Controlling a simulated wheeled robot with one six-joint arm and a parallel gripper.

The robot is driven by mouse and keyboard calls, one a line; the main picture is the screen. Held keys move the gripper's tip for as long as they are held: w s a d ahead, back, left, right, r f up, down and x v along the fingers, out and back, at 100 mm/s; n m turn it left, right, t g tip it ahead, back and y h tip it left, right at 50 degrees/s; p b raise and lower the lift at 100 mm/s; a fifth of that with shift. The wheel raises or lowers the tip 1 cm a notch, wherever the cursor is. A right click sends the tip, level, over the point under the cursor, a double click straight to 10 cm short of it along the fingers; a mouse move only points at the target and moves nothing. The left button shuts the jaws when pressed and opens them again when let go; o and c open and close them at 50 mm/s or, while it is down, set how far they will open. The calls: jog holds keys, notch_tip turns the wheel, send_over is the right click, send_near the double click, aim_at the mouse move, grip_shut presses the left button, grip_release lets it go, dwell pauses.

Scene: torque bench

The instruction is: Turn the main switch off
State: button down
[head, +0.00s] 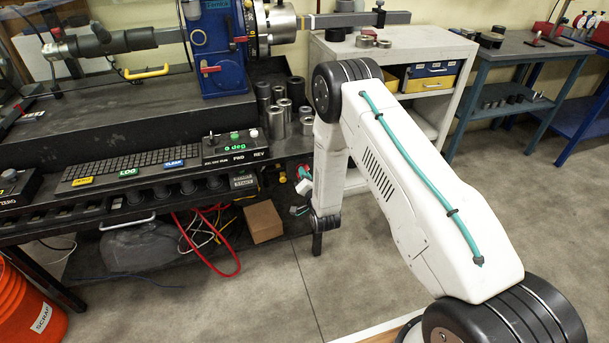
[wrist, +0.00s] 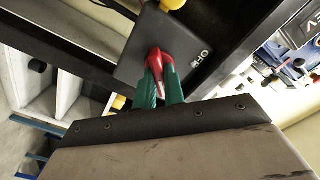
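The main switch is a red handle (wrist: 160,62) on a dark grey plate (wrist: 136,50), seen in the wrist view at the upper middle. White "OFF" lettering shows on the plate to the right of the handle. My gripper (wrist: 162,84) has green fingers, one on each side of the red handle, with no clear gap between them and it. A pale pointed mark shows on the handle between the fingers. In the head view, my gripper (head: 301,186) is at the right end of the bench, and a bit of red shows there. My arm hides most of the switch.
The black bench (head: 110,112) carries a blue torque machine (head: 218,60), a keyboard (head: 130,165) and a control box reading "0 deg" (head: 236,147). Below are a cardboard box (head: 264,221) and a red cable (head: 225,262). Grey floor (head: 270,300) is clear in front.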

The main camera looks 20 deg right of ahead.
jog(key=shift+n, duration=0.3)
jog(key=shift+a+n, duration=0.1)
jog(key=shift+n, duration=8.5)
jog(key=c, duration=1.5)
grip_release()
